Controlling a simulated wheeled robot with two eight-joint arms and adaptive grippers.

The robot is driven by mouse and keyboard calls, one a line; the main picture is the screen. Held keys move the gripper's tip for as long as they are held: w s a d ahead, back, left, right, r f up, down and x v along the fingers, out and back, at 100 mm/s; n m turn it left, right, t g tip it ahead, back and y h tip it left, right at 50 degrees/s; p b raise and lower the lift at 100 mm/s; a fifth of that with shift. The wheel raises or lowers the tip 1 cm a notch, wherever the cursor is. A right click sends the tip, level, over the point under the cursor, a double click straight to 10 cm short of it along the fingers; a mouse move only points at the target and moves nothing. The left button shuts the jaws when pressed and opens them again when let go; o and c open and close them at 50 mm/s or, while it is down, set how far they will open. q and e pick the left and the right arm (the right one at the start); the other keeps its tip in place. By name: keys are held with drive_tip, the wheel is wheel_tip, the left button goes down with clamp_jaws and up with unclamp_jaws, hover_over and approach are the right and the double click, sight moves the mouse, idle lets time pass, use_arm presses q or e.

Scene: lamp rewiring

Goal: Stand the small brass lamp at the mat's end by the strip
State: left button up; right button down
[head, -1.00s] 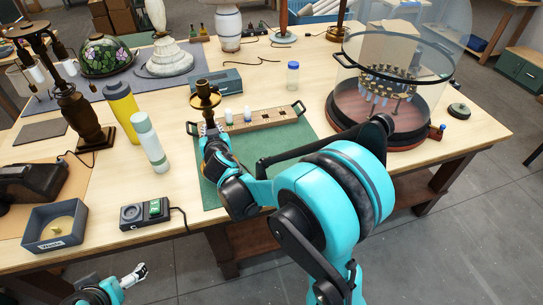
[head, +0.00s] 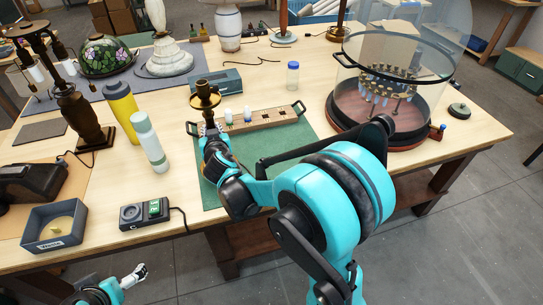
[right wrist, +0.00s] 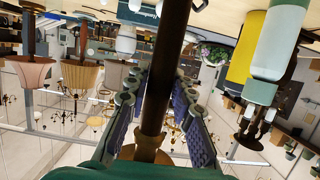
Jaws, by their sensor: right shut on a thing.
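The small brass lamp (head: 204,98), with a dish-like top and dark stem, is upright at the left end of the green mat (head: 275,155). My right gripper (head: 212,137) is shut on its stem. In the right wrist view the stem (right wrist: 166,75) runs between the padded fingers, with a brass flare (right wrist: 146,150) below. The wooden strip (head: 272,118) lies along the mat's far side, just right of the lamp. Whether the lamp's foot touches the mat is hidden by my gripper. My left gripper (head: 134,276) is low at the left, off the table front; its fingers are too small to judge.
A white-green bottle (head: 149,142) and yellow bottle (head: 122,108) stand left of the mat. A small meter (head: 146,213) and grey tray (head: 54,228) are at the front left. A glass dome (head: 390,95) stands right. A blue-grey box (head: 218,82) lies behind the lamp.

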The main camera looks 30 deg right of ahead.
drive_tip(key=shift+f+b, duration=2)
drive_tip(key=shift+f, duration=0.3)
drive_tip(key=c, duration=1.2)
unclamp_jaws()
drive_tip(key=shift+s, duration=0.1)
drive_tip(key=v, duration=1.2)
drive_tip(key=s+f+n+g+y, duration=0.1)
drive_tip(key=s+f+g, duration=0.1)
drive_tip(key=s, duration=0.4)
drive_tip(key=s+f+n+g+y, duration=0.1)
drive_tip(key=s+f+g, duration=0.1)
drive_tip(key=s, duration=0.5)
drive_tip(key=s+d+f+g+y, duration=0.1)
drive_tip(key=s+f+g, duration=0.2)
drive_tip(key=s, duration=0.4)
drive_tip(key=shift+s+n, duration=0.2)
drive_tip(key=shift+n, duration=0.2)
